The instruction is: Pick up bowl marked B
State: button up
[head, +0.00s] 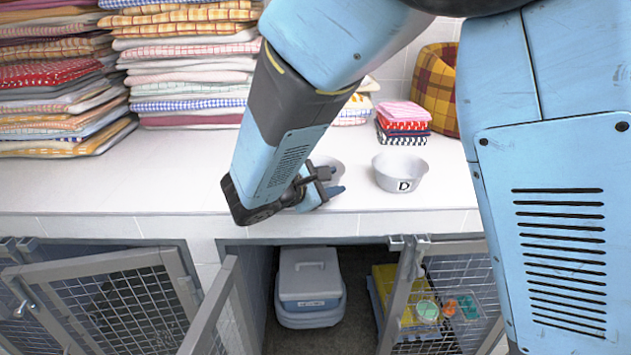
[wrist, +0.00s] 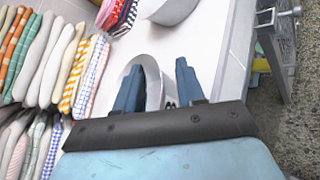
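A pale grey bowl (wrist: 153,76) stands on the white counter, partly hidden by my gripper. In the wrist view a dark mark shows low on its side, partly covered and looking like a B. The same bowl shows in the head view (head: 328,163) behind my gripper (head: 334,181). In the wrist view my gripper (wrist: 158,66) is open, with its blue fingers apart and part of the bowl's wall between them. I cannot tell whether either finger touches the bowl.
A bowl marked D (head: 400,174) stands just right of my gripper. Folded towels (head: 190,60) are stacked at the left, a small towel pile (head: 403,122) behind the bowls. A plaid basket (head: 437,88) is at the back. Below are open kennel doors and a grey carrier box (head: 309,280).

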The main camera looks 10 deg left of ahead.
jog(key=shift+c, duration=0.3)
grip_shut()
dwell(0.5)
